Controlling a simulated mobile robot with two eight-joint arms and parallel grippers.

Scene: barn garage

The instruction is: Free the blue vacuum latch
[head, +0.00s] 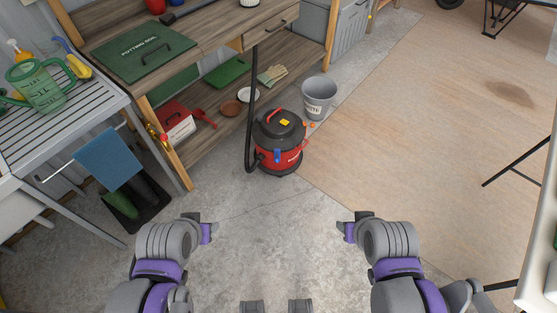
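A red and black canister vacuum (289,158) stands upright on the concrete floor in front of the workbench, with a red handle on its dark lid. A blue latch (277,155) shows on its front side; I cannot tell its exact position. A black hose (250,120) rises from the vacuum's left side to the bench. My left gripper (213,229) is in front of the vacuum, low and to the left, touching nothing. My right gripper (342,228) is low and to the right, also clear of it. Finger openings are too small to judge.
A grey bucket (319,97) stands behind the vacuum to the right. The wooden workbench (210,40) with a lower shelf is behind it. A slatted table (50,120) with a blue towel (107,159) stands left. The floor between my grippers and the vacuum is clear.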

